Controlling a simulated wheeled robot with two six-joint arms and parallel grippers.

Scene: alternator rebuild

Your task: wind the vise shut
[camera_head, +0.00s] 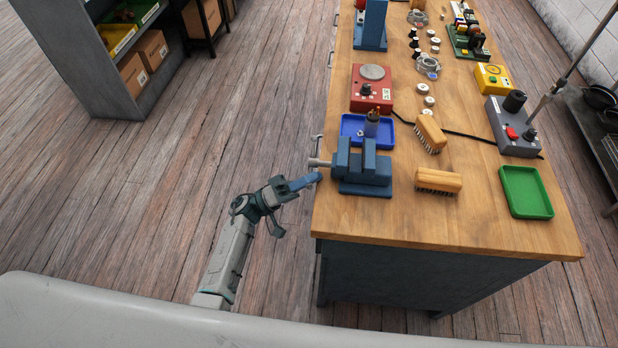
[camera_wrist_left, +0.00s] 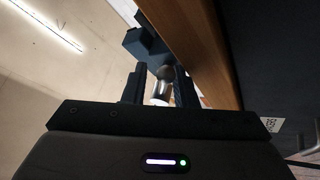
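The blue vise (camera_head: 360,168) stands at the near left edge of the workbench, its screw (camera_head: 318,163) and handle bar sticking out past the edge. My left gripper (camera_head: 312,180) is beside and just below the screw end in the head view. In the left wrist view my left gripper (camera_wrist_left: 160,82) has its two fingers apart, with the shiny screw end (camera_wrist_left: 160,90) showing between or just beyond them. Whether the fingers touch it I cannot tell. The blue vise body (camera_wrist_left: 140,42) shows above. My right gripper is not in view.
A blue tray (camera_head: 352,124) with a dark container lies behind the vise. Two wooden brushes (camera_head: 438,180) and a green tray (camera_head: 526,192) are to its right. The workbench edge (camera_wrist_left: 200,55) is close to the gripper.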

